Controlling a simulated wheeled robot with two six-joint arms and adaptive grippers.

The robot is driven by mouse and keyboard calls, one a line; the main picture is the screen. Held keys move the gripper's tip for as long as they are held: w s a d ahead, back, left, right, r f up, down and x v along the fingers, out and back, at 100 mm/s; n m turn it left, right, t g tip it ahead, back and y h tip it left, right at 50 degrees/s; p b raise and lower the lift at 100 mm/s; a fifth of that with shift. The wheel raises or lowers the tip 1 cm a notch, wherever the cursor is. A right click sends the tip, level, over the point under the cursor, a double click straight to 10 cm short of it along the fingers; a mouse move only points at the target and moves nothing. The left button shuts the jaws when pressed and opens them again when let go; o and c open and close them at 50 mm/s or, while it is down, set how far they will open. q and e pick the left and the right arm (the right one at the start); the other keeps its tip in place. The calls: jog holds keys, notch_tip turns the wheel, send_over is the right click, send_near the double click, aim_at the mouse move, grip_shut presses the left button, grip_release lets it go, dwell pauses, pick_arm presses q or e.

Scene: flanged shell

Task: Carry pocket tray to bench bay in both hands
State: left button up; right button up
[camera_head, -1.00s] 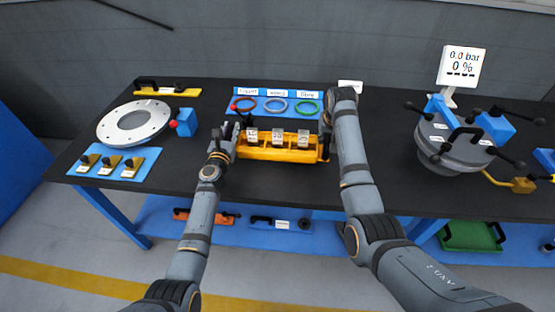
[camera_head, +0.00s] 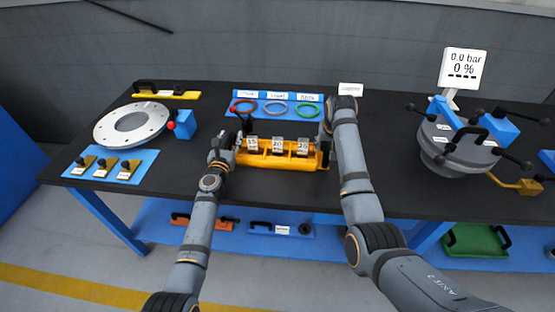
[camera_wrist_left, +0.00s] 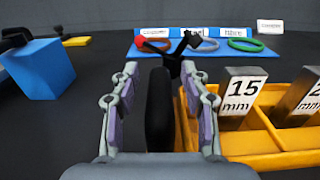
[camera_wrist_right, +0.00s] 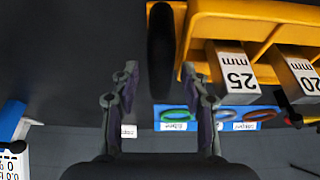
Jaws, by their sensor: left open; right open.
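The pocket tray (camera_head: 270,161) is a yellow tray on the black bench, holding three metal blocks marked in mm. The 15 mm block (camera_wrist_left: 238,92) sits at its left end and the 25 mm block (camera_wrist_right: 232,72) at its right end. My left gripper (camera_wrist_left: 160,112) is open, its fingers either side of the black left handle (camera_wrist_left: 160,100). My right gripper (camera_wrist_right: 158,88) is open at the right end, with the black right handle (camera_wrist_right: 161,50) between and beyond its fingertips. Contact with the handles cannot be told. I cannot identify the bench bay.
Behind the tray lies a blue mat (camera_head: 238,96) with red, grey and green rings. A flanged disc (camera_head: 132,123), a blue block (camera_head: 184,125) and a mat with several knobs (camera_head: 83,157) are left. A round vessel (camera_head: 452,150) stands right. Bare bench (camera_head: 397,165) lies between tray and vessel.

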pick_arm(q)
jog(key=s, duration=0.7)
jog(key=s+a, duration=0.1)
jog(key=s, duration=0.3)
jog(key=shift+s+a, duration=0.1)
jog(key=shift+s, duration=0.2)
pick_arm(e)
jog(key=v, duration=1.2)
jog(key=shift+s, duration=0.1)
